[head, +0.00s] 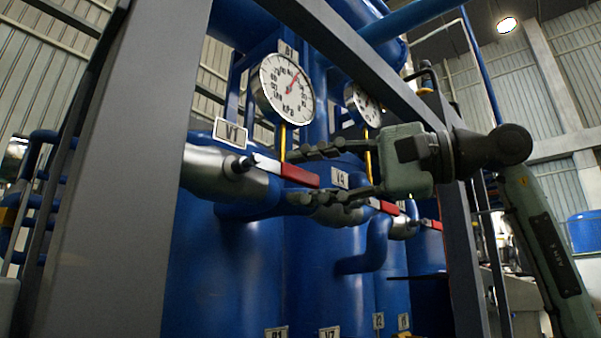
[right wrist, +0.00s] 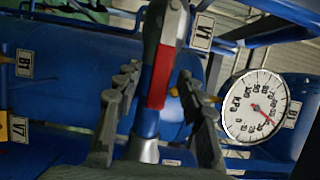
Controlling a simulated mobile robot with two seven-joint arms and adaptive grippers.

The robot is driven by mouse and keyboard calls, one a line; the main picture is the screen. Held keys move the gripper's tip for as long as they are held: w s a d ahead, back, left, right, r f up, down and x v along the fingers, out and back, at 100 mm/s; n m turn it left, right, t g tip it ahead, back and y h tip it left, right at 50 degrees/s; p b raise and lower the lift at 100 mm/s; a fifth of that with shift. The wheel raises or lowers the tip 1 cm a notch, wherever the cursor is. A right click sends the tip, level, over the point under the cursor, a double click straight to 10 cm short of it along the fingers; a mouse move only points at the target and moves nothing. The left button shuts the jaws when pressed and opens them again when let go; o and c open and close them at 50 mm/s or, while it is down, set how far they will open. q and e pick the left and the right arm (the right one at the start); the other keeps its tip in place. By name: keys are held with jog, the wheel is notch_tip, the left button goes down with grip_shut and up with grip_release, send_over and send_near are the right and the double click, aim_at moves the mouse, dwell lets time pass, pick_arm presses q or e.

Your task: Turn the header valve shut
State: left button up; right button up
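The valve labelled V1 (head: 230,133) has a lever with a red grip (head: 300,176) that points right and slightly down in the head view. Its silver body (head: 212,172) sits on the blue pipework. My right gripper (head: 295,177) comes in from the right with its fingers spread, one above and one below the lever's red end. In the right wrist view the red grip (right wrist: 160,80) lies between the two fingers, with gaps visible on both sides. I see no firm contact. My left gripper is not in view.
A round gauge (head: 286,89) stands just above the lever, with a second gauge (head: 363,104) behind. Further red-handled valves (head: 384,206) are farther back to the right. A grey frame post (head: 135,170) stands at left and a diagonal beam (head: 350,55) crosses above.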

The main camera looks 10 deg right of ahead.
jog(key=shift+w+a, duration=0.35)
jog(key=shift+a, duration=0.15)
grip_shut()
